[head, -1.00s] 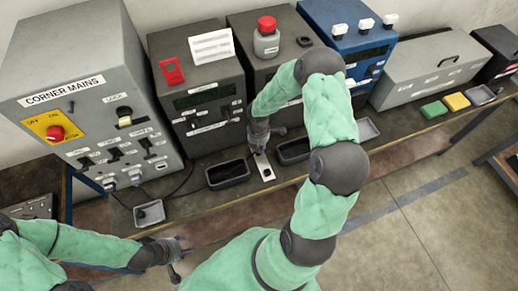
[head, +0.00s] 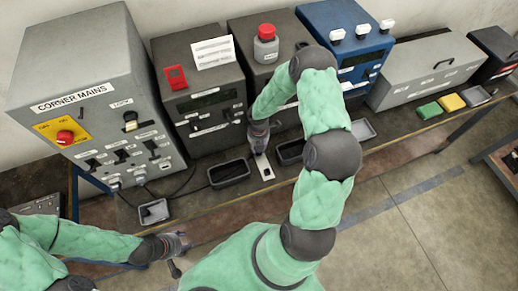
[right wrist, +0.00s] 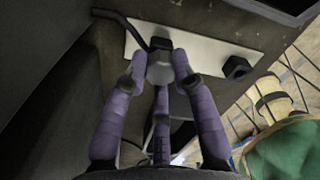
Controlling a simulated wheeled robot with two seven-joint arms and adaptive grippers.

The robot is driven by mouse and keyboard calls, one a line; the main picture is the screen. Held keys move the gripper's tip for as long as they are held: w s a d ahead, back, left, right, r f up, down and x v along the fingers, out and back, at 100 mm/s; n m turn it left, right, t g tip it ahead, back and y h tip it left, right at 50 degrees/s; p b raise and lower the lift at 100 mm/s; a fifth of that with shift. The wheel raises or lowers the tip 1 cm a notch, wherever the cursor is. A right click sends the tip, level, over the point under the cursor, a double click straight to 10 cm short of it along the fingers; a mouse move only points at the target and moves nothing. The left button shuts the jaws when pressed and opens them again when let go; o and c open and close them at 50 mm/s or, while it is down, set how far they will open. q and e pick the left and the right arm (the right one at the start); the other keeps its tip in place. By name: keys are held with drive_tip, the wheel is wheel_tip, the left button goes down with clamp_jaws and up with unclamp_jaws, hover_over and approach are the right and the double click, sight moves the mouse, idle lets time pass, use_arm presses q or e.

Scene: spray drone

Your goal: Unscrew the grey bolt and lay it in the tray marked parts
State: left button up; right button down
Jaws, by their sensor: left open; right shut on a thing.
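My right gripper (right wrist: 160,82) points down at a white plate (right wrist: 205,48) on the bench. Its purple fingers are closed around a grey piece (right wrist: 160,68) that looks like the grey bolt. A dark block (right wrist: 160,44) shows at its far end, over the plate. Whether the bolt is still seated is hidden. In the head view the right gripper (head: 258,146) is just behind the plate (head: 262,166). My left gripper (head: 180,245) is open and empty in front of the bench. Several trays stand there, but no parts label is readable.
A dark tray (head: 229,184) is left of the plate and another (head: 290,161) right of it. A small grey tray (head: 154,220) and a larger grey tray (head: 372,134) stand further out. A dark nut-like piece (right wrist: 237,68) sits on the plate. Equipment boxes line the back.

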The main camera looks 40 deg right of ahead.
drive_tip(key=shift+r+p, duration=2.15)
drive_tip(key=shift+r, duration=0.35)
